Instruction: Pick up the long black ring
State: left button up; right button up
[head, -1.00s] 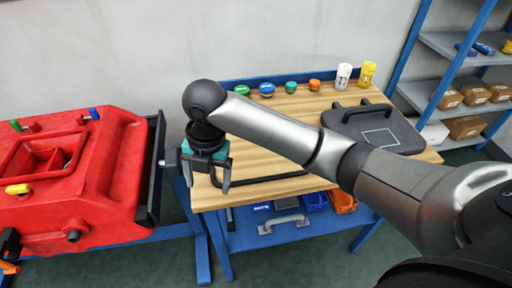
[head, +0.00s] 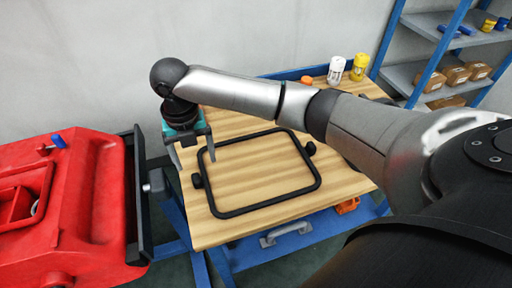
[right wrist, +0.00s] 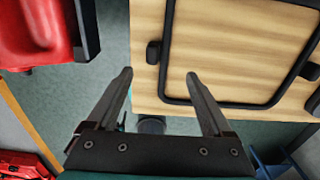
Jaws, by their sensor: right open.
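The long black ring (head: 268,200) is a rounded rectangular frame with a small black knob on each side. It lies flat on the wooden bench top (head: 345,185). My right gripper (head: 194,152) is open and empty, above the bench's left part by the ring's left side. My right arm crosses above the ring's far side. My left gripper is not in view.
A red tank (head: 95,200) with a black front rail (head: 140,190) stands left of the bench, across a narrow gap. White (head: 335,70) and yellow (head: 359,67) capped bottles stand at the bench's back. A blue shelf with boxes (head: 475,71) stands at the right.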

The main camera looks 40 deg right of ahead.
aim_at(199, 176)
notch_tip(199, 176, down, 3)
jog(key=shift+r, duration=0.1)
jog(key=shift+f, duration=0.45)
jog(key=f, duration=0.1)
jog(key=f+b, duration=0.1)
jog(key=f, duration=0.1)
jog(key=shift+w+a+f, duration=0.1)
jog(key=shift+w+f, duration=0.2)
jog(key=shift+f, duration=0.05)
jog(key=shift+f+b, duration=0.3)
jog(key=shift+f, duration=0.25)
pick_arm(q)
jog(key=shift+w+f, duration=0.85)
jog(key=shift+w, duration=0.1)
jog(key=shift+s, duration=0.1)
pick_arm(e)
jog(key=shift+c, duration=0.3)
jog(key=c, duration=0.3)
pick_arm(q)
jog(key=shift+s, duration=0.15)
pick_arm(e)
grip_shut()
